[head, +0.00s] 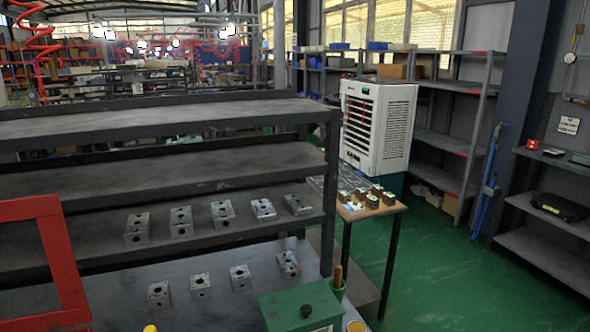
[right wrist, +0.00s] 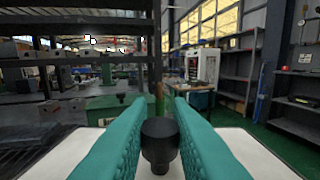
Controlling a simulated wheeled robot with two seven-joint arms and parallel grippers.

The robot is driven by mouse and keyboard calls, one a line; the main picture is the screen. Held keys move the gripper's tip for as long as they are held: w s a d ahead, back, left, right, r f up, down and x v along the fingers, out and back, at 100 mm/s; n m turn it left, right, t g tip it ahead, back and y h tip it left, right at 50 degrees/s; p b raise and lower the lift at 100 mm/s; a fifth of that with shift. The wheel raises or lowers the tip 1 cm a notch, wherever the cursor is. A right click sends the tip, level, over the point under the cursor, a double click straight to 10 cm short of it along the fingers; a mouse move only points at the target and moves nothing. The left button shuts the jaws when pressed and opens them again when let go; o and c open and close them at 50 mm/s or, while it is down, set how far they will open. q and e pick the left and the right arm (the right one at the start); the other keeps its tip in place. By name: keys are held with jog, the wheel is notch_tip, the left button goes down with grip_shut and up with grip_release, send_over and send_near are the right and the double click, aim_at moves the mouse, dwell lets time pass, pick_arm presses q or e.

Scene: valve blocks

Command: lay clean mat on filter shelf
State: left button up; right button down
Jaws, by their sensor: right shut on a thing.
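In the right wrist view my right gripper (right wrist: 159,120), with teal ribbed fingers, is shut on a black knob (right wrist: 159,140). A flat white thing (right wrist: 235,150) spreads below the knob on both sides of the fingers; it may be the clean mat, but the fingers hide its middle. My right gripper does not show in the head view, and my left gripper is not in view. A dark grey shelf rack (head: 150,128) stands at the left of the head view. No label tells which shelf is the filter shelf.
Several metal valve blocks (head: 222,213) stand in rows on the lower levels. A green box (head: 290,305) with a black knob is at the front. A red frame (head: 62,260) is at the left. A small table (head: 372,209) holds more blocks. The upper rack shelves look bare.

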jog(key=shift+s+d+r+m+h, duration=0.2)
jog(key=shift+s+d+r+h, duration=0.15)
jog(key=shift+s+d, duration=0.25)
jog(key=shift+s+d+r+m+h, duration=0.2)
jog(key=shift+s+d+r+h, duration=0.05)
jog(key=shift+s+d+h, duration=0.25)
jog(key=shift+a+f, duration=0.1)
jog(key=w+a+f+n+g+y+b, duration=0.1)
jog(key=w+a+f+n+y+b, duration=0.4)
jog(key=w+b, duration=0.45)
jog(key=shift+m+y, duration=0.5)
jog(key=shift+y, duration=0.15)
jog(key=f, duration=0.3)
jog(key=f+b, duration=0.1)
jog(key=f, duration=0.2)
jog(key=f+b, duration=0.1)
jog(key=f, duration=0.2)
jog(key=shift+s+a+f, duration=0.2)
jog(key=shift+s+a, duration=0.05)
